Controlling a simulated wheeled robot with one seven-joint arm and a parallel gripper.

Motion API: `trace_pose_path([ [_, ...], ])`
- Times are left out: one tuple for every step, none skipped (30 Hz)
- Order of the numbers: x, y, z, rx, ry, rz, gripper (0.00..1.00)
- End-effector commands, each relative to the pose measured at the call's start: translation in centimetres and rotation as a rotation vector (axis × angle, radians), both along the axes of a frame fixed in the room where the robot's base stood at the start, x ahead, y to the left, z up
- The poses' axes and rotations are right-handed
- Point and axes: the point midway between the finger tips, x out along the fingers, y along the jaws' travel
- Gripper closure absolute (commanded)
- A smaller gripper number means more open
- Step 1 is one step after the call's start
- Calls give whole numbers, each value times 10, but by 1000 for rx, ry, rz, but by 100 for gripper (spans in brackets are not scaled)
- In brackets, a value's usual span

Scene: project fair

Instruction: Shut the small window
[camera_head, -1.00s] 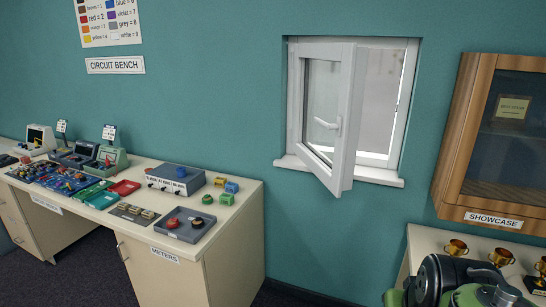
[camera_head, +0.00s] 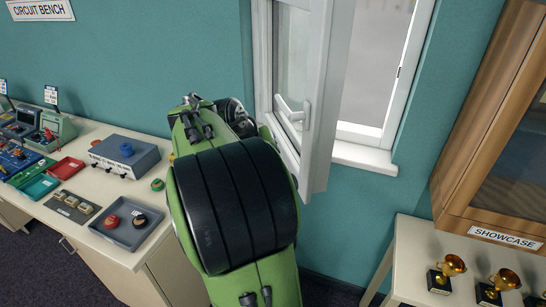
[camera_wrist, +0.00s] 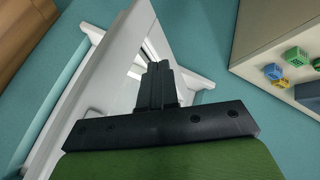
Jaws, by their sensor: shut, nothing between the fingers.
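The small window's white sash (camera_head: 326,95) is hinged at the left and stands swung open into the room, with its handle (camera_head: 305,115) on the free side. The white frame (camera_head: 404,75) and sill (camera_head: 362,157) show to its right. My green and black arm rises in front of the window's left part in the head view and hides my gripper there. In the wrist view my gripper (camera_wrist: 158,72) is shut and empty. The sash (camera_wrist: 110,75) lies beside and beyond it, at left; I cannot tell whether they touch.
A bench with a grey meter box (camera_head: 124,157) and a grey tray (camera_head: 123,225) stands left of my arm. At right are a wooden showcase (camera_head: 485,120) and a table (camera_head: 412,235) with gold trophies (camera_head: 452,265).

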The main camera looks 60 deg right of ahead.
Motion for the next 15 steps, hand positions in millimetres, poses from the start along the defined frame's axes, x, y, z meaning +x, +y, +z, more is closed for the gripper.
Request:
trace_pose_path([
  [-1,-3,-4,0,2,-2,100],
  [-2,-5,-8,-1,2,-4,100],
  [-2,-8,-14,1,3,-5,100],
  [-3,-12,-19,1,4,-5,100],
  [-3,-15,-24,2,3,-5,100],
  [-4,-20,-31,2,4,-5,100],
  [-4,-24,-37,3,5,-4,100],
  [-5,-29,-42,2,4,-5,100],
  [-5,-34,-49,2,4,-5,100],
  [-5,-38,-55,2,4,-5,100],
  [-6,-42,-60,2,4,-5,100],
  [-6,-47,-67,2,4,-5,100],
  [-6,-51,-72,3,4,-4,100],
  [-7,-55,-77,2,4,-5,100],
  [-7,-59,-84,3,3,-3,100],
])
